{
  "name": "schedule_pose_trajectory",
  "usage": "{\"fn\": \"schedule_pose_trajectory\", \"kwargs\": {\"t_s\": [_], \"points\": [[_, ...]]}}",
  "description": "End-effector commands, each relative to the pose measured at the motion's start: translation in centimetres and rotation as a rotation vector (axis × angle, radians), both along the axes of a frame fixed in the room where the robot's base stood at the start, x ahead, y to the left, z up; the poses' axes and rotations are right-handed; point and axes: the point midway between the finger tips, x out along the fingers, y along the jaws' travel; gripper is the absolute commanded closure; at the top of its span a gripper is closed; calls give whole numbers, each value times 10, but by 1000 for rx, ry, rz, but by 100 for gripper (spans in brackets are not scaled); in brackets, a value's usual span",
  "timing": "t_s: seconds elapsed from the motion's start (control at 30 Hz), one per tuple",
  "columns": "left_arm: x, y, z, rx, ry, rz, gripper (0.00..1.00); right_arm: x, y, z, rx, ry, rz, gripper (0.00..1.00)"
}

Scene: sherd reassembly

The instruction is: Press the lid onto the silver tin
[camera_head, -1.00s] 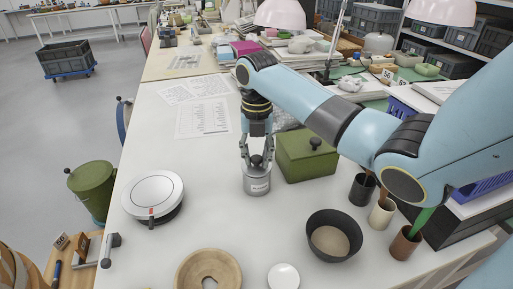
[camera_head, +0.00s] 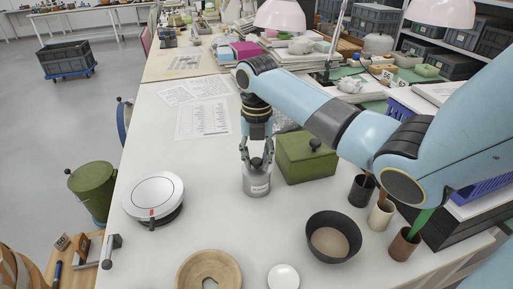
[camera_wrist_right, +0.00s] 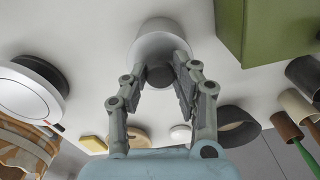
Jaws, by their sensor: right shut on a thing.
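The silver tin (camera_head: 257,184) stands upright on the white table, left of the green box, with a label on its front. Its lid has a dark round knob (camera_head: 256,162) and sits at the top of the tin; I cannot tell whether it is fully seated. My right gripper (camera_head: 256,158) points down over the tin and is shut on the lid's knob. In the right wrist view the gripper's fingers (camera_wrist_right: 160,78) flank the dark knob (camera_wrist_right: 160,76), with the pale tin (camera_wrist_right: 160,40) beyond it. My left gripper is not in view.
A green lidded box (camera_head: 306,158) stands close right of the tin. A white round device (camera_head: 153,196) lies to the left. A dark bowl (camera_head: 334,236), a tan ring (camera_head: 208,272) and a white dish (camera_head: 283,277) are in front. Cups (camera_head: 362,188) stand at right.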

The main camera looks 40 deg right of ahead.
Motion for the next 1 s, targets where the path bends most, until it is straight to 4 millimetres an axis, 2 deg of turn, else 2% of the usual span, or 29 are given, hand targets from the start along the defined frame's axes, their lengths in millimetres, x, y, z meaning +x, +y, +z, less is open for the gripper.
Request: {"fn": "schedule_pose_trajectory", "kwargs": {"t_s": [1.0], "points": [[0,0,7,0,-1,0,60,0,0,0,1,-1,0,99]]}}
